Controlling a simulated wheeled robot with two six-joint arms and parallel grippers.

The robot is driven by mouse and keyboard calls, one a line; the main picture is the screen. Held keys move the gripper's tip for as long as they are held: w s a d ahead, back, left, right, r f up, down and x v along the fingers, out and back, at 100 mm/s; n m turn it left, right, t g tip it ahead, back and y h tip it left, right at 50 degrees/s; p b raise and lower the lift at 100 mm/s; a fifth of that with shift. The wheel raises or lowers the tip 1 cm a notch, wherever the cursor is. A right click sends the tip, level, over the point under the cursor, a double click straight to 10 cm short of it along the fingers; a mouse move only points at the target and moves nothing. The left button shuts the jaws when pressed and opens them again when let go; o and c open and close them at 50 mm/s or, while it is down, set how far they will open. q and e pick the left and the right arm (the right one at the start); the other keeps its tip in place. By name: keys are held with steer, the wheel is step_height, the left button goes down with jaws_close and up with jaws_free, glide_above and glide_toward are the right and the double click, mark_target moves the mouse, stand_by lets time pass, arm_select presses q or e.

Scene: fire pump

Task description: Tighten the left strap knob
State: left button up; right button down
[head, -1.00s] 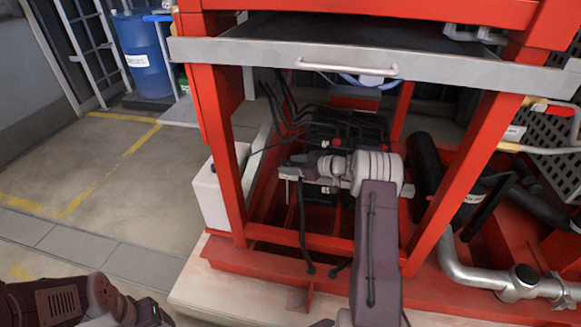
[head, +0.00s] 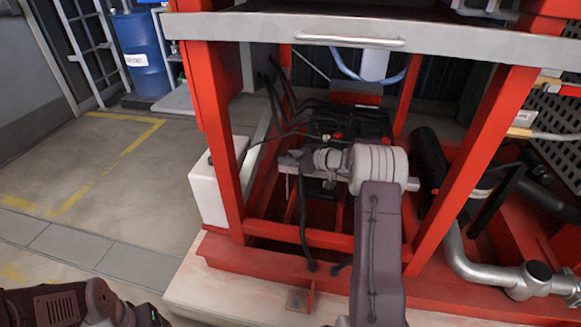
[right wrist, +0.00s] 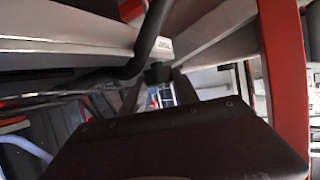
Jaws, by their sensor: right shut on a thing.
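My right arm reaches in from the bottom through the red frame. My right gripper (head: 288,160) is shut at the left front of the black battery (head: 350,122), which has red caps. What it grips is mostly hidden by the jaws; its place, at the top of a thin upright rod (head: 288,190), fits the left strap knob. In the right wrist view, my dark gripper body fills the lower middle, and a small black piece (right wrist: 158,73) shows just beyond it, too blurred to name. My left arm shows at the bottom left, its gripper outside the picture.
Red frame posts (head: 222,140) stand either side of my right arm, with a grey tray edge (head: 350,38) above. Black cables (head: 285,105) run behind the gripper. A white canister (head: 209,192) stands left, and a silver pipe (head: 470,262) lies right. The floor at left is clear.

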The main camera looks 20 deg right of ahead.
steer(key=m+h+b, duration=0.1)
steer(key=h+b, duration=0.1)
steer(key=b, duration=0.2)
steer(key=m+t+h+b, duration=0.1)
steer(key=m+b, duration=0.1)
steer(key=b, duration=0.3)
steer(key=a+m+h+b, duration=0.1)
steer(key=m+h+b, duration=0.1)
steer(key=b, duration=0.3)
steer(key=shift+f+h, duration=0.3)
steer(key=shift+f, duration=0.1)
steer(key=shift+a+r+m+h+b, duration=0.1)
steer(key=shift+r+m+h+b, duration=0.25)
steer(key=shift+m+h, duration=0.5)
steer(key=shift+r+m+h+p, duration=0.15)
steer(key=shift+m+h+p, duration=0.6)
steer(key=shift+h, duration=0.4)
steer(key=shift+m+g+h+p, duration=0.4)
steer(key=shift+m+h+p, duration=0.1)
steer(key=shift+m+p, duration=0.15)
steer(key=shift+f, duration=0.2)
steer(key=c, duration=0.9)
jaws_free()
steer(key=shift+r, duration=0.1)
